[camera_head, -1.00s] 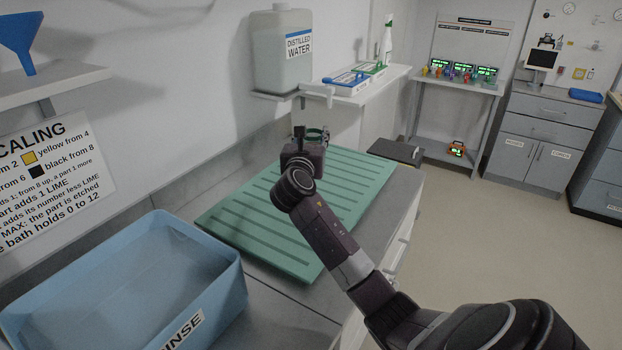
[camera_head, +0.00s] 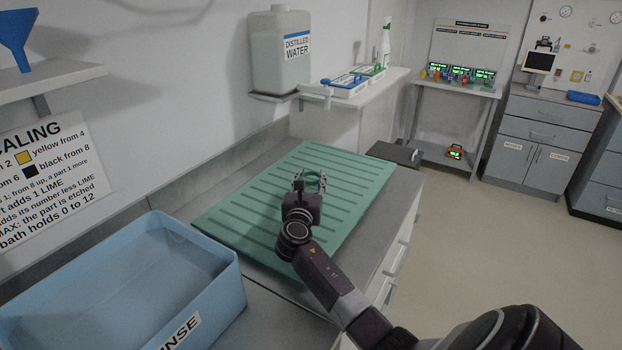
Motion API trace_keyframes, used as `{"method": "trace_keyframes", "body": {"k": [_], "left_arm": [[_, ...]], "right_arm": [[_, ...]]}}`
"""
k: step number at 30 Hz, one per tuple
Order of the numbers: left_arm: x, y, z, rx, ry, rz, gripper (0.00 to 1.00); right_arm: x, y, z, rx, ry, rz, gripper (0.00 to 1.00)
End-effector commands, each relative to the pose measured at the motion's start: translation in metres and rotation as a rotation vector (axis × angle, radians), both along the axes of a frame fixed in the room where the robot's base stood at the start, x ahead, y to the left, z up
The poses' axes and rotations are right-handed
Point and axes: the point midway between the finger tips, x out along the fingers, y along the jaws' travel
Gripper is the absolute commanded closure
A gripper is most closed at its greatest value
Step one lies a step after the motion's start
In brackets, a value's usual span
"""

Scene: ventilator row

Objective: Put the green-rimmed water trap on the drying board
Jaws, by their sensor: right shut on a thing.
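The green-rimmed water trap (camera_head: 316,178) is a clear cup with a green ring at its top. It shows just beyond my right gripper (camera_head: 309,183), which is shut on it. The gripper and the trap are over the far half of the green ridged drying board (camera_head: 240,222). The gripper hides part of the trap, and I cannot tell whether its bottom touches the board. My left gripper is not in view.
A blue rinse tub (camera_head: 215,290) stands at the near left. A distilled water jug (camera_head: 279,60) sits on a wall shelf behind the board. The rest of the board is bare. The counter's right edge drops to drawers (camera_head: 397,262).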

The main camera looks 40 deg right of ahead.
Motion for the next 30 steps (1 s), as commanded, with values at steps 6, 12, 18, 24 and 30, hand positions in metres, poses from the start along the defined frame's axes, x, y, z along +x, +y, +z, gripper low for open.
{"method": "trace_keyframes", "body": {"k": [6, 12, 18, 24, 30], "left_arm": [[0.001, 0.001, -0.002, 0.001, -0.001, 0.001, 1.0], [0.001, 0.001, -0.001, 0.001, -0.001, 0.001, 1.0], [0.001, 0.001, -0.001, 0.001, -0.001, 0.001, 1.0], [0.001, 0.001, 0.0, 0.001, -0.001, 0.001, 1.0], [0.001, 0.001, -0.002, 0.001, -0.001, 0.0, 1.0]], "right_arm": [[0.0, 0.0, -0.004, 0.0, 0.0, 0.0, 0.87], [0.0, 0.0, -0.003, 0.0, 0.0, -0.001, 0.48], [0.0, 0.0, -0.002, 0.0, 0.0, -0.001, 0.48], [-0.005, 0.006, 0.0, 0.001, -0.001, 0.001, 0.48], [-0.026, 0.034, -0.001, 0.002, -0.001, 0.003, 0.48]]}}
